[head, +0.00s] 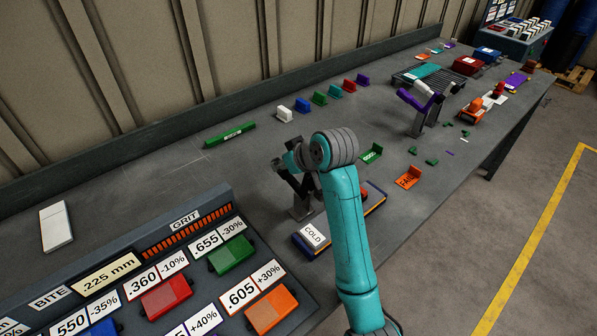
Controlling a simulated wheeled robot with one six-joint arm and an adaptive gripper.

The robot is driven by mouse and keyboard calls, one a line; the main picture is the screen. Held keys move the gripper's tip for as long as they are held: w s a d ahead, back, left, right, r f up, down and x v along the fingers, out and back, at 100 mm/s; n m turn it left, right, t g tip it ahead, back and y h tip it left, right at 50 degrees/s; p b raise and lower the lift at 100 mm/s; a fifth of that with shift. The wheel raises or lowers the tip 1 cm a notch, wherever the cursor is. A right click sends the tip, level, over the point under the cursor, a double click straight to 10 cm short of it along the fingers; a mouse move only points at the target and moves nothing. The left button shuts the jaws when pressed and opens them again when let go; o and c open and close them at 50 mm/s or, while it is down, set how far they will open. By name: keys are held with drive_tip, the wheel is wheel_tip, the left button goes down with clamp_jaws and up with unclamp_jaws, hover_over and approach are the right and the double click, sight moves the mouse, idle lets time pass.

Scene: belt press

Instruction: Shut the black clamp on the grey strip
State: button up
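A black clamp (291,184) with slanted arms stands near the middle of the bench, partly behind my teal arm. Its arms appear spread apart, but my arm covers part of them. A grey upright piece (301,208) shows below it; I cannot tell whether this is the grey strip or the clamp's stand. My gripper (279,165) is at the clamp's upper end, small and dark against it. I cannot tell whether it touches the clamp, or whether its fingers are open or shut.
A COLD block (314,236) lies in front of the clamp. A purple and white clamp (420,98) stands farther back right. A green bar (230,134) and several coloured blocks (320,98) line the back. A sloped button panel (190,275) fills the near left.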

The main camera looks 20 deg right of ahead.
drive_tip(key=shift+w+a+f, duration=0.1)
drive_tip(key=shift+w+f, duration=0.05)
drive_tip(key=shift+f, duration=0.4)
drive_tip(key=shift+w+a+f, duration=0.1)
drive_tip(key=shift+f, duration=0.4)
drive_tip(key=shift+a+r+g, duration=0.25)
drive_tip(key=shift+r+g, duration=0.05)
drive_tip(key=shift+r, duration=0.4)
drive_tip(key=shift+s+d+r, duration=0.15)
drive_tip(key=shift+r, duration=0.45)
drive_tip(key=shift+c, duration=0.2)
drive_tip(key=shift+s+d+r, duration=0.15)
drive_tip(key=shift+s+r, duration=0.2)
drive_tip(key=shift+r, duration=0.05)
drive_tip(key=shift+s+d+r, duration=0.25)
drive_tip(key=shift+s, duration=0.4)
drive_tip(key=shift+s+d+r, duration=0.2)
drive_tip(key=shift+s+d, duration=0.05)
drive_tip(key=shift+s, duration=0.35)
drive_tip(key=shift+s+r, duration=0.1)
drive_tip(key=shift+s, duration=0.05)
clamp_jaws()
drive_tip(key=shift+s+d+r, duration=0.25)
drive_tip(key=shift+s+d, duration=0.05)
drive_tip(key=shift+s, duration=0.25)
